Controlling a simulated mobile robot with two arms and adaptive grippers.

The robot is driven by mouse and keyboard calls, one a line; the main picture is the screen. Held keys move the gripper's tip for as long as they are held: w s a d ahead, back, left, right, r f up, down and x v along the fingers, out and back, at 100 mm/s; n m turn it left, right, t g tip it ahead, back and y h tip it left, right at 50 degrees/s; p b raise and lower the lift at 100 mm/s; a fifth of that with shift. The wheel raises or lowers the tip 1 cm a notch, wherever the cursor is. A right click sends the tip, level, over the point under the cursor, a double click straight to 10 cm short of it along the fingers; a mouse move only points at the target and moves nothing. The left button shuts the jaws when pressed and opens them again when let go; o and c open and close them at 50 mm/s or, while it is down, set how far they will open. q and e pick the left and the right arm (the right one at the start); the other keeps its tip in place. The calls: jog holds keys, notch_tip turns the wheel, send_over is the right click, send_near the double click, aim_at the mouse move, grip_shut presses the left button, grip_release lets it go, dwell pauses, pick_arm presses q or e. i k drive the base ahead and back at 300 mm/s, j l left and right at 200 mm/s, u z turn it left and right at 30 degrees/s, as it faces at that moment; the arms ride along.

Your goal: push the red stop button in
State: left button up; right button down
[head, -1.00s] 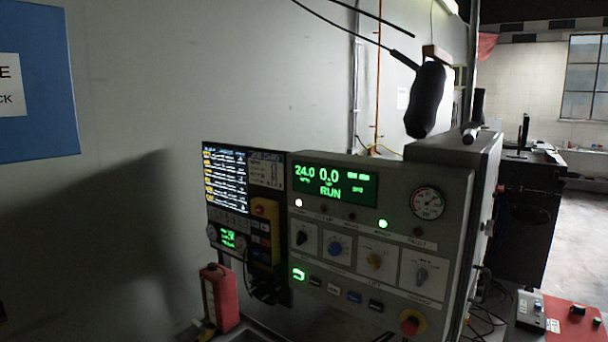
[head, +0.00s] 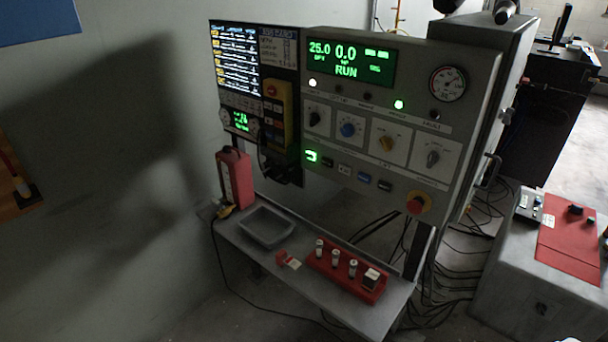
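The red stop button (head: 415,205) is a round red cap on a yellow surround (head: 426,198). It sits at the lower right corner of the grey control panel (head: 470,110) in the head view. The panel's green display (head: 347,63) reads RUN, with 25.0 and 0.0 above it. I cannot tell from here how far the button stands out. Neither of my grippers can be made out in the head view.
Below the panel a grey shelf (head: 330,302) holds a grey tray (head: 267,227), a red rack (head: 345,275) with small cylinders, and a red box (head: 235,177). Cables (head: 440,270) hang behind. A grey block with a red plate (head: 568,245) stands at right.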

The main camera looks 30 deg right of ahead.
aim_at(414, 206)
jog(key=z, duration=1.6)
jog(key=j+u, duration=0.15)
jog(key=u, duration=0.35)
